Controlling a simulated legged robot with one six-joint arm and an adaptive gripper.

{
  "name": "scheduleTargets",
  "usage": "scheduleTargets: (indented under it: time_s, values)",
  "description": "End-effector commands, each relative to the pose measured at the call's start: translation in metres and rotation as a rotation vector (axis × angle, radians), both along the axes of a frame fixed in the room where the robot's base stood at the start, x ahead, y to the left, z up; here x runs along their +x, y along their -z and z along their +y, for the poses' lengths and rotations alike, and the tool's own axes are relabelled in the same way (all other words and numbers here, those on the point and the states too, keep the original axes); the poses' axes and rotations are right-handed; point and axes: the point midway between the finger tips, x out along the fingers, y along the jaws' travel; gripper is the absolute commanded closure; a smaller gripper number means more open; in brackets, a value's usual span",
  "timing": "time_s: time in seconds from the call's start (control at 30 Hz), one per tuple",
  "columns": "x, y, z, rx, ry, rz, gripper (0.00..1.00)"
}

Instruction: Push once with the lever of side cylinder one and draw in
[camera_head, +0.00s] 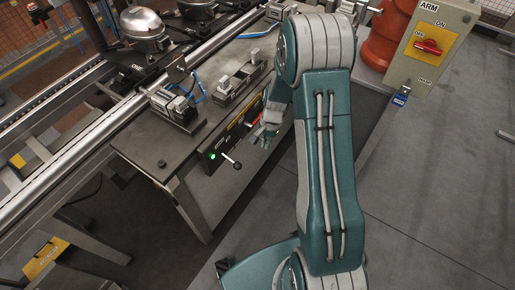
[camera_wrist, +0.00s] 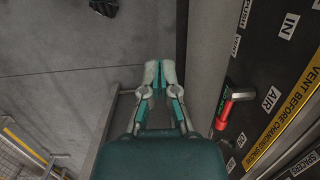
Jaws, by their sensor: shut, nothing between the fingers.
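My gripper (camera_head: 266,134) hangs beside the front panel (camera_head: 212,158) of the steel bench in the head view. In the wrist view its fingers (camera_wrist: 160,72) are shut with nothing between them, over bare floor left of the panel. A lever with a black ball knob (camera_head: 236,165) sticks out of the panel beside a green light (camera_head: 212,156), left of my gripper and apart from it. A red handle (camera_wrist: 229,104) stands out from the panel right of my fingers, near the word AIR. I cannot tell which lever belongs to side cylinder one.
Two metal fixtures stand on the bench top (camera_head: 150,140), one at the left (camera_head: 178,106) and one nearer my arm (camera_head: 242,82). A conveyor rail (camera_head: 60,155) runs behind. A control box with a red switch (camera_head: 428,47) stands at right. Floor (camera_head: 420,200) is open there.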

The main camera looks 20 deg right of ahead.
Motion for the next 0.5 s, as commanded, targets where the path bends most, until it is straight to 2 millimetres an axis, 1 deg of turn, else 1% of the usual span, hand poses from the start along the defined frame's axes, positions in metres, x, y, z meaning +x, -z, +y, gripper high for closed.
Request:
scheduleTargets:
  time_s: [0.03, 0.1, 0.2, 0.5]
  values:
    - [-0.003, -0.008, -0.004, -0.001, 0.001, 0.0, 1.0]
    - [-0.006, -0.015, -0.009, 0.0, 0.0, 0.0, 1.0]
    - [-0.009, -0.022, -0.015, 0.002, -0.001, 0.0, 1.0]
    - [-0.011, -0.024, -0.017, 0.003, -0.002, 0.002, 1.0]
